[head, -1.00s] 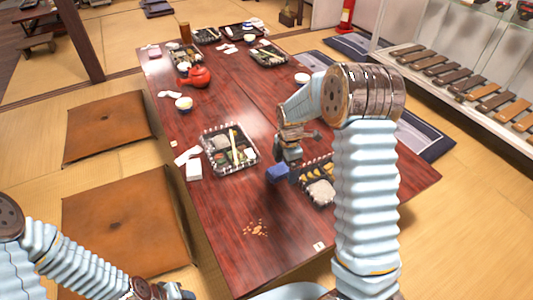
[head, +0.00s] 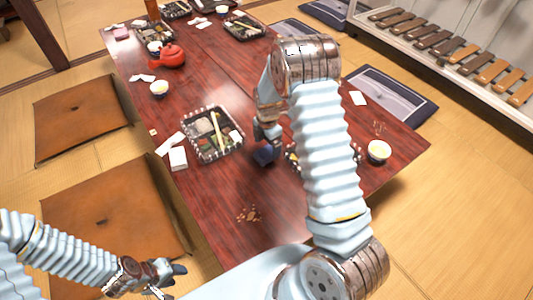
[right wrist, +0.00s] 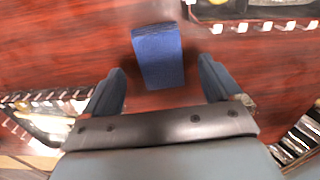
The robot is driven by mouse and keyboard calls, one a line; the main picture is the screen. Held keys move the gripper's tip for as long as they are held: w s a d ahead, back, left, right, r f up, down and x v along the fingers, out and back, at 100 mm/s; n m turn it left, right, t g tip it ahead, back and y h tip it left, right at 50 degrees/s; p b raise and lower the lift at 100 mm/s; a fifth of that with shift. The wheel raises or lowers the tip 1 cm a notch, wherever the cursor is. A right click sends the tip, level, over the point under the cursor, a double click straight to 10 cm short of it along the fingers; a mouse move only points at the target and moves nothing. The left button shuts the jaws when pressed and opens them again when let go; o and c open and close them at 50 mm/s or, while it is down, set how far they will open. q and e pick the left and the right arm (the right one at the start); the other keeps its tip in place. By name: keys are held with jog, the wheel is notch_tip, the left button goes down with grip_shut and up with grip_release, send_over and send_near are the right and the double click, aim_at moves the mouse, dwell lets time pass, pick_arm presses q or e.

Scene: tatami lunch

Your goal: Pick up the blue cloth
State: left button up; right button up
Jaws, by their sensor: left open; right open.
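The blue cloth (right wrist: 158,56) is a folded block on the dark red table in the right wrist view. In the head view it (head: 264,155) shows small and dark, partly hidden under my right gripper. My right gripper (right wrist: 162,88) is open, with one finger on each side of the cloth's near end. The cloth lies ahead of the fingertips, and they do not touch it. In the head view my right gripper (head: 267,138) is over the table. My left gripper (head: 178,278) is open and empty at the lower left, away from the table top.
A bento tray (head: 213,134) stands left of the cloth, and another is partly hidden behind my right arm. Crumbs (head: 249,214) lie nearer the front. A bowl (head: 379,151) stands at right, a red teapot (head: 167,56) farther back. The table's front is otherwise clear.

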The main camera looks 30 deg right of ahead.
aim_at(266, 151)
notch_tip(266, 151, down, 4)
jog(key=shift+r, duration=0.15)
jog(key=shift+a, duration=0.1)
jog(key=shift+c, duration=0.4)
jog(key=c, duration=1)
jog(key=shift+o, duration=0.2)
jog(key=shift+w+r, duration=0.1)
jog(key=shift+r, duration=0.05)
notch_tip(266, 151, up, 10)
